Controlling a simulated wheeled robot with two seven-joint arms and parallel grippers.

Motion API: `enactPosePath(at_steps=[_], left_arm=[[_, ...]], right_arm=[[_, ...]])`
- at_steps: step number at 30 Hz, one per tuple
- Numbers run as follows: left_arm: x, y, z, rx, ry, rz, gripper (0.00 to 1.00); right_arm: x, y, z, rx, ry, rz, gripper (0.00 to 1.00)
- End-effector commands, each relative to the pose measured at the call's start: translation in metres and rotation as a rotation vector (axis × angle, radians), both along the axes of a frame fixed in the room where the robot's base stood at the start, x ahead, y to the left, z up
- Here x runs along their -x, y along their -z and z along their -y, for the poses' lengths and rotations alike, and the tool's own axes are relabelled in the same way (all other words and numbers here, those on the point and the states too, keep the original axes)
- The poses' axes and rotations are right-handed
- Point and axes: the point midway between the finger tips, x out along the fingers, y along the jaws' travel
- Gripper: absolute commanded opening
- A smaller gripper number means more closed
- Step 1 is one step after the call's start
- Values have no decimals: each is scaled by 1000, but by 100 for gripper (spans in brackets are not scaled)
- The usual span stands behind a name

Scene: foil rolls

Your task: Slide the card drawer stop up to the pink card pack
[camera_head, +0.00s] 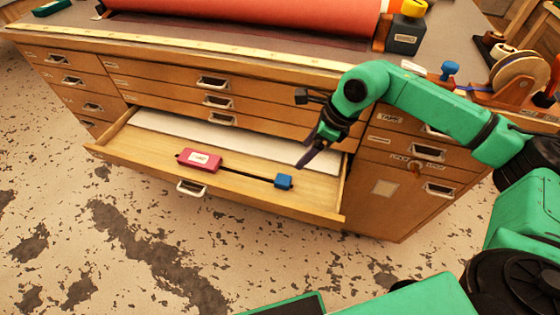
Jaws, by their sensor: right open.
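The pink card pack (200,160) lies in the pulled-out wooden drawer (240,199), left of the middle, with a pale label on top. A small blue block, which looks like the card drawer stop (283,182), sits to its right at the end of a thin dark strip. The strip runs between the two, and a clear gap separates them. My right gripper (305,160) is open and empty, pointing down over the drawer, above and to the right of the blue stop and apart from it. My left gripper is out of view.
A white sheet (190,131) lies at the back of the drawer. The cabinet has closed drawers around it. On the top are a big red roll (250,10), a dark box (406,35) and a tape dispenser (515,72). The floor in front is open.

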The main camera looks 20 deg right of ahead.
Motion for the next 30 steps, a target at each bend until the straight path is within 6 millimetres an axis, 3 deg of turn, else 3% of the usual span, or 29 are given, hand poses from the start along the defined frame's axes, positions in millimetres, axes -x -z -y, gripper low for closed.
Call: enactPosePath(at_steps=[6, 8, 11, 16, 26, 27, 30], left_arm=[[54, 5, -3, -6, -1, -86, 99], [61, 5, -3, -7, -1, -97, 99], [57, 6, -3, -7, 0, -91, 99], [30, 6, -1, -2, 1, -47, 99], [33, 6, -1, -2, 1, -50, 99], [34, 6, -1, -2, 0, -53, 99], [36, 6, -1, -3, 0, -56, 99]], right_arm=[[-8, 46, -18, -3, -3, -4, 80], [-12, 61, -23, -4, -3, -4, 80], [-17, 86, -32, -4, -3, -3, 80], [-24, 118, -43, -4, -1, -2, 80], [-26, 128, -46, -3, -2, 0, 80], [-26, 128, -46, -4, -2, 0, 76], [-26, 128, -46, -5, -1, 0, 38]])
